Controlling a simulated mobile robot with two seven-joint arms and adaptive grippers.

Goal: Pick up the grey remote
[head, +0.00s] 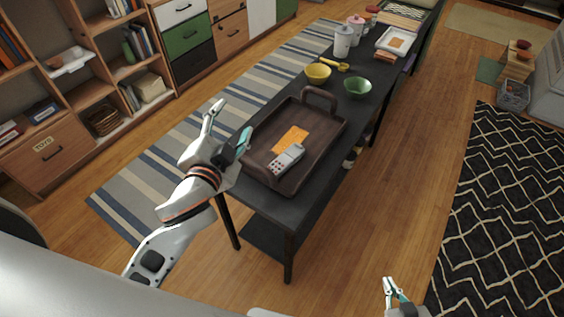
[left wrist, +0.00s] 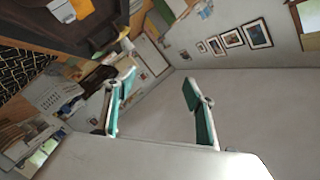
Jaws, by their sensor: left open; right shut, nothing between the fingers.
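The grey remote (head: 287,159) lies in a dark brown tray (head: 318,147) on the black table, partly over an orange sheet (head: 291,139). My left gripper (head: 228,125) is open and empty at the tray's left side, apart from the remote. In the left wrist view its two teal-lined fingers (left wrist: 158,105) are spread with nothing between them. A corner of the dark tray (left wrist: 75,40) shows there at the upper left, with part of the remote (left wrist: 62,10) at the top edge. My right gripper (head: 394,288) is low at the bottom right, shut and empty, away from the table.
The long black table (head: 377,95) also bears a yellow bowl (head: 318,74), a green bowl (head: 358,87), a yellow scoop (head: 341,66) and white canisters (head: 343,42). The tray has raised walls and a handle (head: 319,96). Shelves (head: 100,85) stand at the left.

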